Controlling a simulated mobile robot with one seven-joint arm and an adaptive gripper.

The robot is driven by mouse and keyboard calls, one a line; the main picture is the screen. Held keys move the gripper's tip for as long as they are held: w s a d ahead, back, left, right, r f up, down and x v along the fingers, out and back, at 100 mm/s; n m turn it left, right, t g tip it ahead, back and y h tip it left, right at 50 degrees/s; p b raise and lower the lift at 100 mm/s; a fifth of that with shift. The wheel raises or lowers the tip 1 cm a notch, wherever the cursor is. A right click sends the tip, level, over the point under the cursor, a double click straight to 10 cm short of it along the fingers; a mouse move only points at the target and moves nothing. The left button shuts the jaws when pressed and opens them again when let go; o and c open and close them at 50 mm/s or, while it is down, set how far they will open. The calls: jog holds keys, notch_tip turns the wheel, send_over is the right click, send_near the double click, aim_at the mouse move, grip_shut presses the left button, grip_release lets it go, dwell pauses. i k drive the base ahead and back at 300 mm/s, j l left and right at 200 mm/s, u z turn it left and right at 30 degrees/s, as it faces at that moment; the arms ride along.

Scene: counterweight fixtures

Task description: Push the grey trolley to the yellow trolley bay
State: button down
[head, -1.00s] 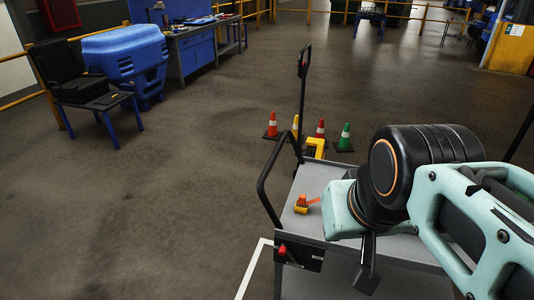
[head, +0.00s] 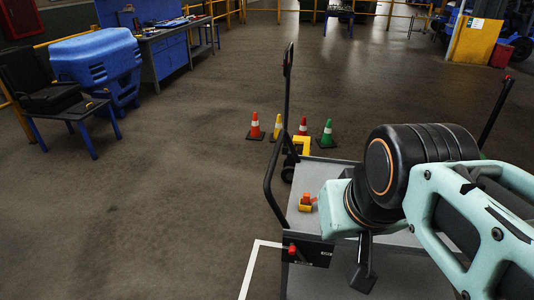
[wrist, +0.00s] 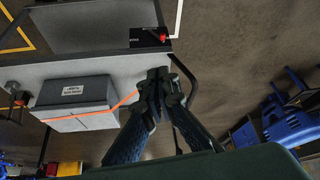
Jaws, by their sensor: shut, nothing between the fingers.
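The grey trolley (head: 300,185) stands in front of me, with a flat grey deck and a black hoop handle (head: 268,180) at its left near side. A grey box (wrist: 72,98) with a label and an orange strap is on the trolley in the wrist view. My gripper (wrist: 160,82) is shut and empty in the wrist view, its fingertips close to a black bar and the trolley edge; I cannot tell whether they touch.
Cones in orange, yellow, red and green (head: 326,134) stand just beyond the trolley. A white floor line (head: 251,268) runs at its near left. A blue table with a black case (head: 45,98) and a workbench (head: 165,50) are at the left. The floor at left is clear.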

aim_at(405, 269)
jog(key=i+u, duration=0.45)
jog(key=i, duration=0.3)
jog(key=i+j+z, duration=0.2)
jog(key=i+l, duration=0.1)
jog(key=i, duration=0.05)
